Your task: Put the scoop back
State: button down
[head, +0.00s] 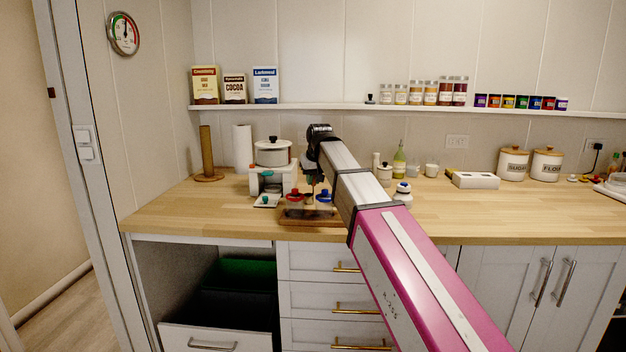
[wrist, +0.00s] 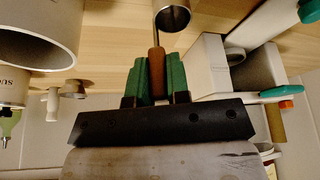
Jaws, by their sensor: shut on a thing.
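The scoop has a brown wooden handle (wrist: 157,74) and a round metal cup (wrist: 173,18). In the wrist view, my gripper's (wrist: 156,82) green fingers are shut on the handle, one on each side. The metal cup extends past the fingertips toward the top of the picture, with wooden counter behind it. In the head view, my gripper (head: 313,178) is over the counter, just right of a white appliance and above a small wooden stand. My own arm partly covers that area, and the scoop is too small to make out surely there.
The white appliance (head: 270,183) bears a lidded pot (head: 272,152). The wooden stand (head: 312,219) holds red and blue items at the counter's front. A paper roll (head: 242,146) stands left; sugar (head: 513,164) and flour (head: 547,164) canisters stand right. Counter (head: 480,212) front right is clear.

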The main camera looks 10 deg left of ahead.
jog(key=shift+f, duration=0.15)
jog(key=c, duration=1.1)
grip_release()
jog(key=v, duration=1.2)
jog(key=shift+r, duration=0.25)
